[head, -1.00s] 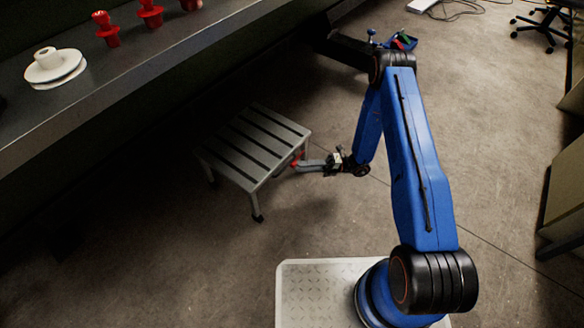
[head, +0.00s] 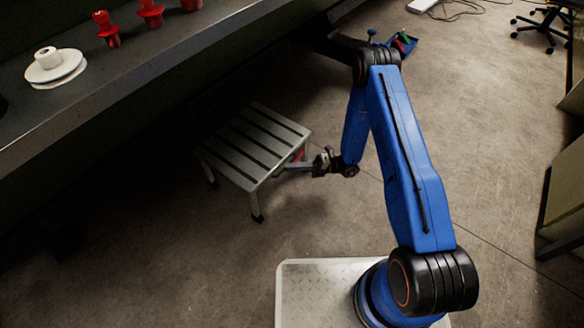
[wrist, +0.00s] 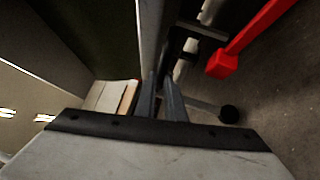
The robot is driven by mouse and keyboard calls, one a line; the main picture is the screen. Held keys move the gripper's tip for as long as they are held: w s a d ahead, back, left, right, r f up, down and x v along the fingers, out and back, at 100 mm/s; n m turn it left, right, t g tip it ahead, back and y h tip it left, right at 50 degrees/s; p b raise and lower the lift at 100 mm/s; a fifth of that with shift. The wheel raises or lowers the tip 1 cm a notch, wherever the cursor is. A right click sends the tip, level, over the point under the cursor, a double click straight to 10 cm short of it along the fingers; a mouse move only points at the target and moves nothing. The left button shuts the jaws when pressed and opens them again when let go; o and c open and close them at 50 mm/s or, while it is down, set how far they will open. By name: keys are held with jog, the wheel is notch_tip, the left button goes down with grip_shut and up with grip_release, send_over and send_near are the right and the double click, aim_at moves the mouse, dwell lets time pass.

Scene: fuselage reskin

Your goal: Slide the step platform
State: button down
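The step platform (head: 247,146) is a grey slatted metal step standing on the floor beside the bench in the head view. My gripper (head: 297,164) is at its right side, low by the frame. In the wrist view, my two dark fingers (wrist: 160,92) point at a grey metal bar (wrist: 153,30), which looks like part of the step. The fingertips lie close together against or around this bar; contact and grip are unclear. Part of the step's right side is hidden behind my gripper in the head view.
A dark bench (head: 130,68) overhangs the step's far left side and bears a white spool (head: 57,65) and red parts (head: 106,28). A red bar (wrist: 250,40) shows near my fingers in the wrist view. Floor in front of the step is clear.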

jog(key=s+d, duration=1.3)
jog(key=d, duration=0.4)
jog(key=shift+s+d, duration=0.2)
jog(key=shift+s, duration=0.05)
jog(key=c, duration=1.8)
grip_release()
jog(key=shift+c, duration=0.2)
jog(key=w+d+f, duration=0.2)
jog(key=d, duration=1.5)
jog(key=shift+w+f, duration=0.15)
jog(key=shift+f, duration=0.05)
jog(key=shift+d, duration=0.1)
